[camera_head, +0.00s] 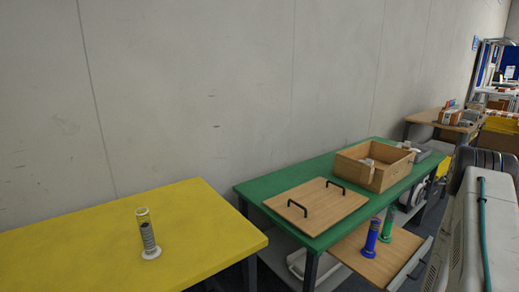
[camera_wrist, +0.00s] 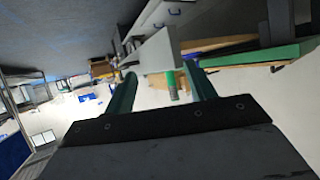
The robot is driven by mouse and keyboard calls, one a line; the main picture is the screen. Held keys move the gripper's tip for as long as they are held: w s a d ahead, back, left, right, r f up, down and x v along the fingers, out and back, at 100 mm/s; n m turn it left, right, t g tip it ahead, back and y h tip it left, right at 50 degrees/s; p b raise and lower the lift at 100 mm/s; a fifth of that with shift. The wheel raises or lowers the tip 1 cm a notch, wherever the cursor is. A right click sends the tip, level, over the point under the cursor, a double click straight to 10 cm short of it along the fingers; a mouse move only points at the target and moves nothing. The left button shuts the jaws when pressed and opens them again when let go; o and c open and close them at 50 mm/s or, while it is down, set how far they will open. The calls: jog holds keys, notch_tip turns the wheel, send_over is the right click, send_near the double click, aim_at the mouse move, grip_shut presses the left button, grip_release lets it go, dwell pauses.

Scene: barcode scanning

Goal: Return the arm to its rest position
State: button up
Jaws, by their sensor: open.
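My gripper (camera_wrist: 160,72) shows in the wrist view as two dark green fingers standing well apart on a dark mount. No object is held between them. Behind the fingers, farther off, is a small green and grey cylinder (camera_wrist: 171,83). The wrist picture is strongly tilted. In the head view a pale link of my arm (camera_head: 466,235) with a green cable fills the right edge. My gripper itself does not show in the head view.
A yellow table (camera_head: 90,240) holds a clear and grey cylinder (camera_head: 148,238). A green table (camera_head: 320,172) holds a wooden board (camera_head: 335,208) with two black handles and a wooden box (camera_head: 350,167). Blue (camera_head: 371,238) and green (camera_head: 387,225) cylinders stand on a lower wooden surface (camera_head: 345,247).

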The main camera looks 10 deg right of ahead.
jog(key=s+a+r+n+g+y, duration=0.2)
jog(key=s+a+r, duration=0.3)
jog(key=a+r, duration=0.5)
jog(key=s+a+r+n+g+y, duration=0.2)
jog(key=s+a+r+g, duration=0.2)
jog(key=a+r, duration=0.6)
jog(key=s+a+r+n+g+y, duration=0.2)
jog(key=s+a+r, duration=0.4)
jog(key=r, duration=1.6)
jog(key=a+g+y, duration=0.1)
jog(key=a, duration=0.3)
jog(key=shift+s+a+r+g, duration=0.15)
jog(key=shift+s+a+g, duration=0.15)
jog(key=shift+a, duration=0.1)
